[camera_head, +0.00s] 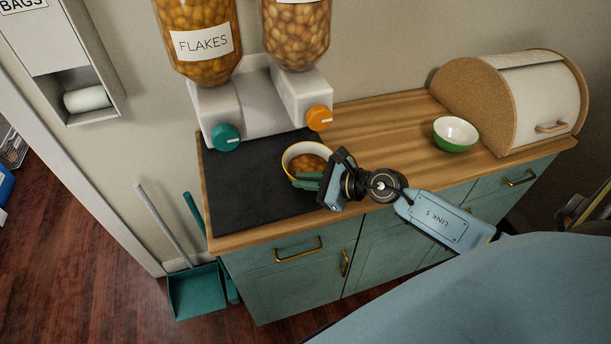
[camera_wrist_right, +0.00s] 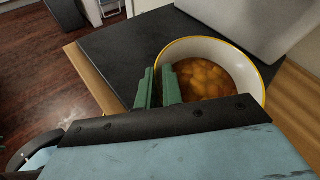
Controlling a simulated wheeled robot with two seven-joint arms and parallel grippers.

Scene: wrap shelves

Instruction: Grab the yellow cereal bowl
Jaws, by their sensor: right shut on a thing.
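The yellow cereal bowl (camera_head: 299,150) stands on the black mat under the dispensers. It is white inside with a yellow rim and holds orange-brown cereal. My right gripper (camera_head: 300,181) reaches in from the right and is shut on the bowl's near wall. In the right wrist view the bowl (camera_wrist_right: 245,68) is upright, and the green fingers of my right gripper (camera_wrist_right: 158,85) are close together at its left wall. My left gripper is not in view.
The black mat (camera_head: 245,185) lies on a wooden counter (camera_head: 375,130). Two cereal dispensers (camera_head: 265,105) stand behind the bowl. A green bowl (camera_head: 455,136) and a bread box (camera_head: 540,100) stand to the right. A dustpan (camera_head: 196,290) is on the floor at left.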

